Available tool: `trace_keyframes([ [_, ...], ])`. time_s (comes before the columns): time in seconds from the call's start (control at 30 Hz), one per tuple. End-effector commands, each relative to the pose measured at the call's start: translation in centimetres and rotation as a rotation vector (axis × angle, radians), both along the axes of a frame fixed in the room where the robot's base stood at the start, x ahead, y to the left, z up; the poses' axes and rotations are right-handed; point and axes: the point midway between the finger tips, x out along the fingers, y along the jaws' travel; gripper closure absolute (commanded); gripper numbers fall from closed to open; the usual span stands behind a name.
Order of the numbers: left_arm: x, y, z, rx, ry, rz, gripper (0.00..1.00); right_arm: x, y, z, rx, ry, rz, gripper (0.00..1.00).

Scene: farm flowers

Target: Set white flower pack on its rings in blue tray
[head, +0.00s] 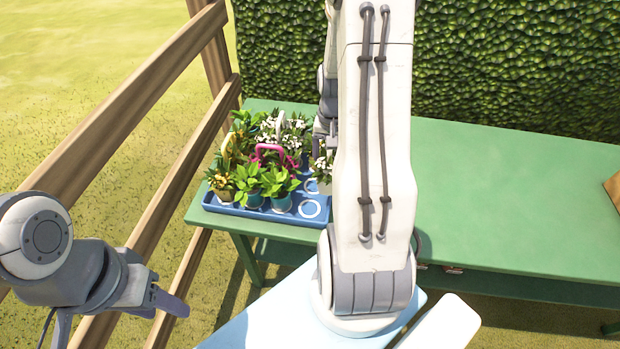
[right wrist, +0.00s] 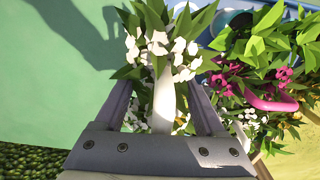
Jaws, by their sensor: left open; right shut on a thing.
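The white flower pack (right wrist: 160,45), with white blossoms, green leaves and a white handle, is between the fingers of my right gripper (right wrist: 163,100), which is shut on it. In the head view, white flowers (head: 321,170) show at the edge of my right arm, beside the blue tray's right end; the arm hides the rest. The blue tray (head: 262,216) stands at the table's left end. Bare white rings (head: 310,208) show at its front right corner and just behind. My left gripper (head: 130,305) is open and empty at the lower left, away from the table.
Yellow, green-leaved and pink-handled packs (head: 272,152) fill the tray's left and middle, with more white flowers behind. The green table (head: 500,190) is clear to the right, apart from a brown object (head: 613,188) at its edge. A wooden fence (head: 130,110) and a hedge (head: 520,65) border it.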

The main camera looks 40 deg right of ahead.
Motion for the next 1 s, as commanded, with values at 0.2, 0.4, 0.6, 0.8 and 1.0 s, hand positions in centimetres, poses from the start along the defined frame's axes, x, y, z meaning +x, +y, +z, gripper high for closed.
trace_keyframes([
  [0.2, 0.0, 0.0, 0.4, 0.000, 0.000, 0.000, 0.50, 1.8, 3.7, -2.3, 0.001, 0.002, 0.006, 1.00],
  [0.4, 0.0, 0.0, 0.5, 0.000, 0.000, 0.000, 0.50, 2.1, 4.5, -3.6, 0.001, 0.002, 0.003, 1.00],
  [0.6, 0.0, 0.0, 0.6, 0.000, 0.000, 0.000, 0.50, 2.1, 4.5, -6.4, 0.002, 0.003, 0.003, 1.00],
  [0.8, 0.0, 0.0, 0.6, 0.000, 0.000, 0.000, 0.50, 2.2, 4.4, -6.8, -0.001, -0.002, 0.003, 1.00],
  [1.0, 0.0, 0.0, 0.4, 0.000, 0.000, 0.000, 0.50, 2.2, 4.4, -7.1, -0.001, -0.001, 0.003, 1.00],
])
